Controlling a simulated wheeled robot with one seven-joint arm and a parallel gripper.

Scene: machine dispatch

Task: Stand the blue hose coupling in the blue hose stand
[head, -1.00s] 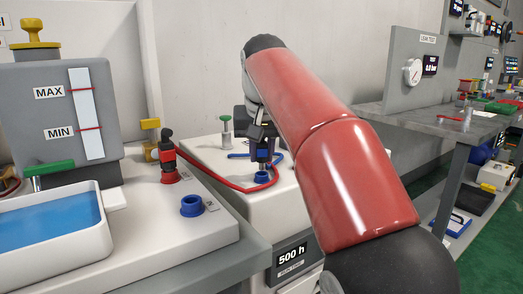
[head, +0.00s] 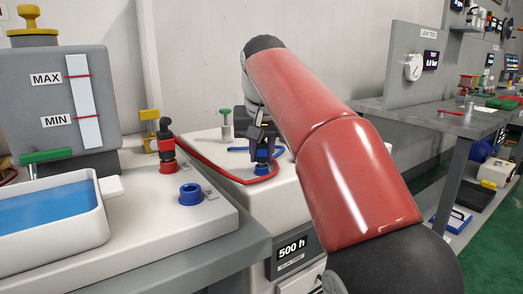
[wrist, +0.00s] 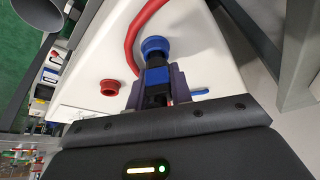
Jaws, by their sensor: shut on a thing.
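The blue hose coupling (head: 262,156), dark with blue parts, is upright between the fingers of my gripper (head: 263,142) in the head view. In the wrist view my gripper (wrist: 158,88) is shut on the coupling (wrist: 156,77). A blue ring (wrist: 155,46) is at the coupling's far end, over the white machine top. I cannot tell whether the coupling is fully seated in it. The blue hose stand (head: 190,194) is an empty blue ring on the white bench at left, apart from my gripper.
A red coupling (head: 167,150) stands in a red ring left of the blue stand. A red hose (head: 215,170) runs from it across to the machine. An empty red ring (wrist: 109,87) is on the machine top. A tray of blue liquid (head: 50,213) and a grey tank (head: 50,105) stand at left.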

